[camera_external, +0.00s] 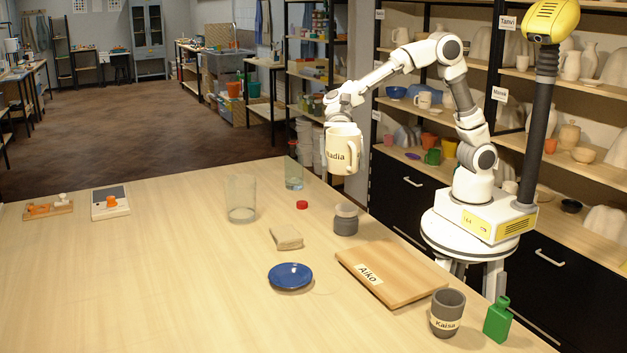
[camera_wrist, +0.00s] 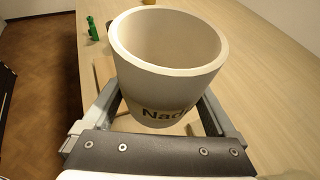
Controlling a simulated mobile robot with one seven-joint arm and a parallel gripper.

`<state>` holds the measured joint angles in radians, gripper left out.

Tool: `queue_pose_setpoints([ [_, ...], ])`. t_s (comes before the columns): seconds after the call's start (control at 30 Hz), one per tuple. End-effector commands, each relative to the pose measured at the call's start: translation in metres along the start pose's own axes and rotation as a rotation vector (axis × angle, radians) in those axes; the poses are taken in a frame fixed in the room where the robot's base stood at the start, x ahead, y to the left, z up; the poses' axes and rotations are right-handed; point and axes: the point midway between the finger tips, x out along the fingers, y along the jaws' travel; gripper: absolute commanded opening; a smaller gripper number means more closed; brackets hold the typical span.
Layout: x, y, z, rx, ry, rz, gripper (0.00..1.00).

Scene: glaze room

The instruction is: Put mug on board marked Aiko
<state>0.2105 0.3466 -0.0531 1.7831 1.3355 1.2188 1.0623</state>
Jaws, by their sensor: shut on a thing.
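A cream mug (camera_external: 343,150) marked "Nadia" is held in the air by my gripper (camera_external: 342,124), above the table's far right edge. In the wrist view the mug (camera_wrist: 168,65) stands upright and empty between the two fingers of my gripper (camera_wrist: 160,118), which is shut on it. The wooden board (camera_external: 393,272) with the label "Aiko" (camera_external: 369,274) lies flat on the table, nearer the camera than the mug and lower. The board's top is bare. In the wrist view the mug hides most of the board.
A grey "Kaisa" cup (camera_external: 447,313) and a green bottle (camera_external: 497,320) stand beside the board's near end. The table's left is mostly clear.

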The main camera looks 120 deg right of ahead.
Motion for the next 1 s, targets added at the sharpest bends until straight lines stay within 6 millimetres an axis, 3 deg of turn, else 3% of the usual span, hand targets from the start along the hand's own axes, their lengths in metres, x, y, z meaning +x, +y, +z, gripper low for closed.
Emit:
queue_pose_setpoints([
  [0.1, 0.025, 0.025, 0.013, -0.034, -0.005, 0.080, 0.17],
  [0.33, 0.052, 0.058, 0.026, -0.073, -0.009, 0.174, 0.17],
  [0.53, 0.064, 0.056, -0.007, -0.065, -0.008, 0.170, 0.17],
  [0.73, 0.077, 0.059, -0.023, -0.068, -0.009, 0.169, 0.17],
  [1.0, 0.139, 0.080, -0.035, -0.069, -0.008, 0.172, 0.17],
])
